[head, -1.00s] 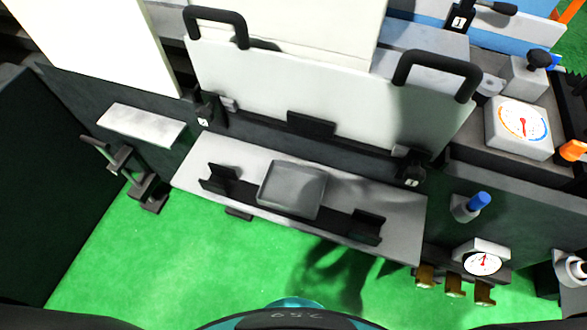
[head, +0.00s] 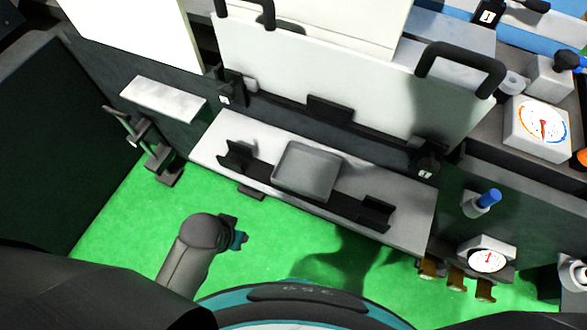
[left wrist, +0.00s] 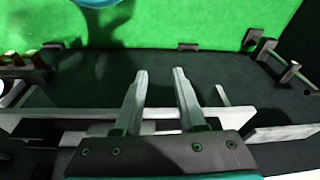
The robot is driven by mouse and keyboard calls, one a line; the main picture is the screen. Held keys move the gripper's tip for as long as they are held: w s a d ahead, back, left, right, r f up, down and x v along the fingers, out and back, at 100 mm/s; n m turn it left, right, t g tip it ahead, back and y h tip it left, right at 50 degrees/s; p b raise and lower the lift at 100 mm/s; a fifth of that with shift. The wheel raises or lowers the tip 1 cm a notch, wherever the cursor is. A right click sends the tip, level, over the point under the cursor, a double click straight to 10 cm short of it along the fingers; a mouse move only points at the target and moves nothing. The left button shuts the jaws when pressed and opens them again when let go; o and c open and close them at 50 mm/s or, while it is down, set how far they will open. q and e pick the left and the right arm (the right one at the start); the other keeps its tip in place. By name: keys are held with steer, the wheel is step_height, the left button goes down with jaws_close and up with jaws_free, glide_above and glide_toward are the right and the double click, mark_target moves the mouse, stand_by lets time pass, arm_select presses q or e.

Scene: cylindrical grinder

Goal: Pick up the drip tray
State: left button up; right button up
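The drip tray (head: 307,171) is a grey, shallow, square tray. In the head view it sits on a dark holder (head: 262,172) on the light shelf (head: 408,213) at the front of the machine. My left gripper (left wrist: 159,74) shows in the left wrist view with its two fingers apart and nothing between them. In the head view a grey part of my left arm is over the green floor, in front of and left of the tray, apart from it. The fingers cannot be made out there. I cannot make out the tray in the wrist view. My right gripper is in neither view.
Upright dark brackets (head: 376,211) stand at the holder's ends. A white cover with black handles (head: 458,66) rises behind the shelf. A dial gauge (head: 488,260) and brown fittings are at the right, a dark bracket (head: 146,142) at the left. The green floor in front is open.

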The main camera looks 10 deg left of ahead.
mark_target(280, 159)
arm_select(q)
step_height(280, 159, up, 16)
steer(key=t, duration=0.1)
steer(key=w+d+f+m+t+h, duration=0.15)
steer(key=w+d+m+t, duration=0.5)
steer(key=m, duration=1.25)
steer(key=w+f+m, duration=0.3)
steer(key=f+m, duration=0.1)
steer(key=m, duration=0.2)
steer(key=w+f+m+g+b, duration=0.1)
steer(key=w+f+m, duration=0.3)
steer(key=m, duration=0.2)
steer(key=w+f+m+b, duration=0.1)
steer(key=w+f+m, duration=0.3)
steer(key=m, duration=0.2)
steer(key=shift+w+a+f+g+h, duration=0.1)
steer(key=shift+a+f+g+h, duration=0.15)
steer(key=shift+f+g+h, duration=0.1)
steer(key=shift+w+r+b+x, duration=0.1)
steer(key=shift+b+x, duration=0.6)
steer(key=shift+x, duration=0.95)
steer(key=shift+w+r+b+x, duration=0.15)
steer(key=shift+b+x, duration=0.55)
steer(key=shift+x, duration=0.95)
steer(key=shift+d, duration=0.1)
